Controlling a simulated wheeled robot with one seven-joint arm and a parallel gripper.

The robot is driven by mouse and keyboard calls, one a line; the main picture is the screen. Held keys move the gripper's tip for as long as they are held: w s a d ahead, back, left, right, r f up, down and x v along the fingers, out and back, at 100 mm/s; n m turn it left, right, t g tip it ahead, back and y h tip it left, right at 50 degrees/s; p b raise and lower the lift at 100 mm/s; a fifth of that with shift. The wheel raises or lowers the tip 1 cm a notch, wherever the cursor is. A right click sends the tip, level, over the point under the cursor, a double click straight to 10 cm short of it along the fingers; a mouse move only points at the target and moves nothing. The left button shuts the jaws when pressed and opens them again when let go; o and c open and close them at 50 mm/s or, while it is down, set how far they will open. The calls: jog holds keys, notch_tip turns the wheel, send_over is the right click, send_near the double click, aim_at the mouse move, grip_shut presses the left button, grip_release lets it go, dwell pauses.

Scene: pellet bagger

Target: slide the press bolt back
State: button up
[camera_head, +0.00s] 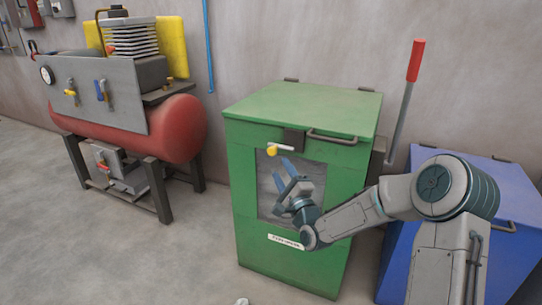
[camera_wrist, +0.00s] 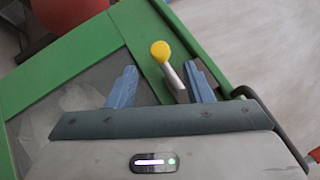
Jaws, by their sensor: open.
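The press bolt has a yellow ball knob (camera_head: 271,151) on a short grey stem, at the upper front of the green press cabinet (camera_head: 245,190). In the wrist view the bolt's yellow knob (camera_wrist: 160,51) stands up beyond my gripper, and its stem lies between the two blue fingers, nearer the right one. My gripper (camera_head: 283,175) is open and empty, just below the knob in the head view. The knob looks clear of both fingers. A dark block (camera_head: 294,139) sits beside the knob; the rest of the bolt is hard to make out.
A bar handle (camera_head: 332,138) runs along the lid's front edge. A red-gripped lever (camera_head: 414,62) rises at the cabinet's right side, behind my arm. A blue cabinet (camera_head: 505,185) stands at right, a red compressor tank (camera_head: 175,125) at left. Floor is clear between tank and cabinet.

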aim_at(272, 153)
jog(key=b+x, duration=0.1)
jog(key=x, duration=0.8)
